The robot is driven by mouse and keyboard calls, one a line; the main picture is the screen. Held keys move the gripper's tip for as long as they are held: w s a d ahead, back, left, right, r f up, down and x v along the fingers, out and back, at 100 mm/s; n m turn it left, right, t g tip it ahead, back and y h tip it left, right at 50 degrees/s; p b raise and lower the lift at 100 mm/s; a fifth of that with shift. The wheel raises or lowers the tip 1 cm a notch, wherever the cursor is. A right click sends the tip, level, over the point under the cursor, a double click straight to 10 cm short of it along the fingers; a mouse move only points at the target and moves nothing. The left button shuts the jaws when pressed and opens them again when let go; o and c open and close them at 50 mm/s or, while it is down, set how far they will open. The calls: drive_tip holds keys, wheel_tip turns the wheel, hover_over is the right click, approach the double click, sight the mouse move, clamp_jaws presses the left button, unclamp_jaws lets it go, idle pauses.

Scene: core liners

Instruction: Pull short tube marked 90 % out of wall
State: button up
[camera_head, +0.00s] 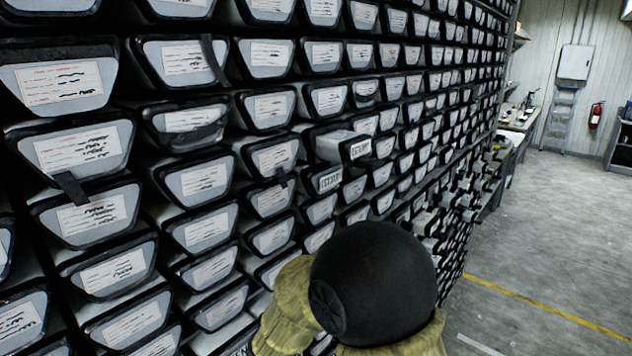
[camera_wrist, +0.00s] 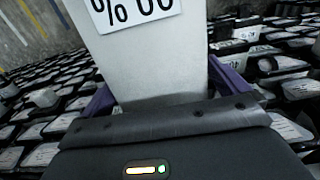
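In the wrist view, a pale grey tube (camera_wrist: 155,68) stands between the purple fingers of my gripper (camera_wrist: 165,92), which appear shut on its sides. Its white label shows black print that is upside down and cut by the top edge; it reads as 90 % when turned over. The tube's upper end is out of frame, so I cannot tell how far it is in or out of the wall. In the head view, my black and tan arm hides the gripper and this tube.
The wall (camera_head: 207,180) holds rows of black-rimmed grey trays with paper labels. Open floor (camera_head: 560,255) with a yellow line lies to the right. A bench (camera_head: 515,125) stands further back.

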drive_tip(key=c, duration=1.4)
drive_tip(key=shift+w+r, duration=0.1)
drive_tip(key=c, duration=0.3)
drive_tip(key=shift+c, duration=0.2)
drive_tip(key=shift+s+d+b, duration=0.15)
drive_tip(key=shift+s+d, duration=1.5)
drive_tip(key=shift+d, duration=0.3)
drive_tip(key=shift+s+d+b, duration=0.15)
drive_tip(key=shift+s+d, duration=1.5)
drive_tip(key=shift+d, duration=0.25)
drive_tip(key=shift+s+d+b, duration=0.1)
drive_tip(key=shift+d+b, duration=0.1)
drive_tip(key=shift+b, duration=0.45)
drive_tip(key=shift+s+d+b, duration=0.7)
drive_tip(key=shift+b, duration=0.75)
